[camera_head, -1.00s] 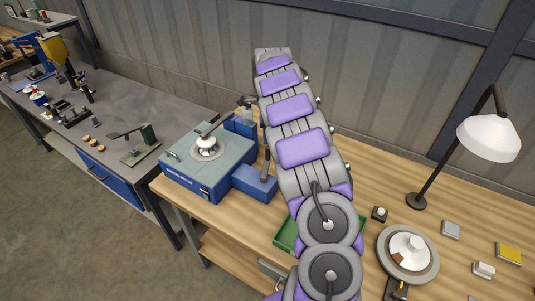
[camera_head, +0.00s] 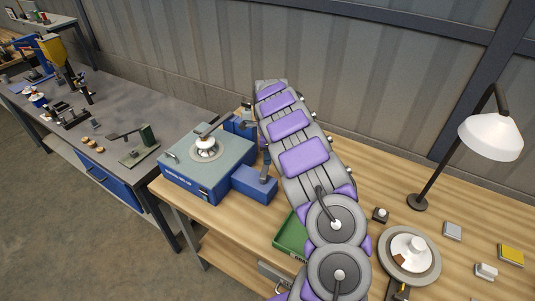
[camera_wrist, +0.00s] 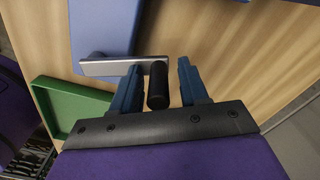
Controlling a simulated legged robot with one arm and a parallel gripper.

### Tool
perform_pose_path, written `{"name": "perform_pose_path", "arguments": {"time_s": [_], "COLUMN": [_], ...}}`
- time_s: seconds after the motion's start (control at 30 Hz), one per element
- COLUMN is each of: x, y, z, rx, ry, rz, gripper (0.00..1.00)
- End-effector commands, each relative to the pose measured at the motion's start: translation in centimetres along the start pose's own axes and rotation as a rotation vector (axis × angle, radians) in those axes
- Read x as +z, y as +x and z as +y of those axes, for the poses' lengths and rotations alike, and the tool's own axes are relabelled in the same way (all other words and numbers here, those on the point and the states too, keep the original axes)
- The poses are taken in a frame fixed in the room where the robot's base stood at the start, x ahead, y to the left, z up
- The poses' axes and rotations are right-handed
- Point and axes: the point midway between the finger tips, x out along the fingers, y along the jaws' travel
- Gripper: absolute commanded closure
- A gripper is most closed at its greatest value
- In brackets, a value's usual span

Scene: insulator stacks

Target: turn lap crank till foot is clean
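The lap machine (camera_head: 188,181) is a blue box with a grey-green top on the wooden bench, left of my arm. A white insulator piece (camera_head: 205,143) stands on its round plate, under a small arm. Its foot is too small to judge for cleanness. The crank shows in the wrist view as a flat silver bar (camera_wrist: 110,66) with an upright black handle (camera_wrist: 158,88). My gripper (camera_wrist: 160,82) is open, its blue fingers on either side of the black handle, with a visible gap on each side. In the head view my arm hides the gripper.
A green tray (camera_head: 290,237) lies beside my arm. To the right are a round stand (camera_head: 409,278) bearing a white piece, a white lamp (camera_head: 490,137) and small blocks. A grey workbench (camera_head: 105,110) with tools stands at the left.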

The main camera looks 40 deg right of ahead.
Motion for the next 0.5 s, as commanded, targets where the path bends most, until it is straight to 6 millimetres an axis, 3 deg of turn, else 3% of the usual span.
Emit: {"name": "perform_pose_path", "arguments": {"time_s": [0.43, 0.5], "x": [-0.01, -0.03], "y": [-0.01, -0.01], "z": [-0.06, -0.09], "rx": [-0.001, -0.001], "ry": [0.000, 0.000], "rz": [0.000, 0.000], "gripper": [0.99, 1.00]}}
